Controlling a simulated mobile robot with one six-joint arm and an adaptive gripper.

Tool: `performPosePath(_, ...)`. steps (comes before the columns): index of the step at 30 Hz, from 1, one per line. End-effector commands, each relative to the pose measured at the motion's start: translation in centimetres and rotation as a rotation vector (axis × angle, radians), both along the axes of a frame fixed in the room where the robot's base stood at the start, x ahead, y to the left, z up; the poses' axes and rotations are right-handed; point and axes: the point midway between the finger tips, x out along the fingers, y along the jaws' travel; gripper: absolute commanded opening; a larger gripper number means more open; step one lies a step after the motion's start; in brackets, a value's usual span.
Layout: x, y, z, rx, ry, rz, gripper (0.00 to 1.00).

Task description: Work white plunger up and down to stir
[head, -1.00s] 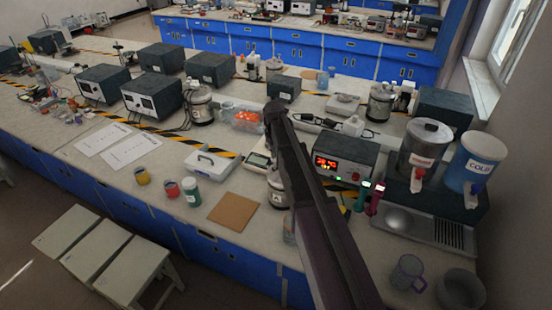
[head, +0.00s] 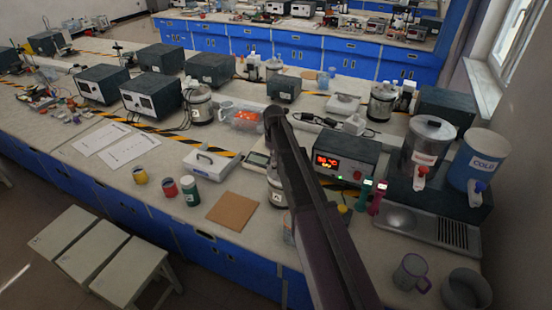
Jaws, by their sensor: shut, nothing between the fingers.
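I cannot make out a white plunger. A silver metal vessel (head: 274,197) stands on the near bench, partly hidden behind my dark arm, and its top is hidden. Similar silver vessels stand farther back, one at the left (head: 199,108) and one at the right (head: 380,105). My arm runs up from the bottom edge across the middle of the head view. My gripper does not show; the arm link covers the area behind it.
A red-display box (head: 345,157), a steel urn (head: 424,148) and a blue COLD dispenser (head: 476,165) stand at the right. A brown board (head: 232,210) and small jars (head: 188,190) lie left of the vessel. Stools (head: 118,257) stand at the bench front.

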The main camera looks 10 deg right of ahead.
Motion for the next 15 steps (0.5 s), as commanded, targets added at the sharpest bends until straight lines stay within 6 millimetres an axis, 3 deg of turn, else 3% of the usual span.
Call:
performPosePath(10,0.0,0.0,-1.4,0.000,0.000,0.000,0.00)
performPosePath(15,0.0,0.0,-1.2,0.000,0.000,0.000,0.00)
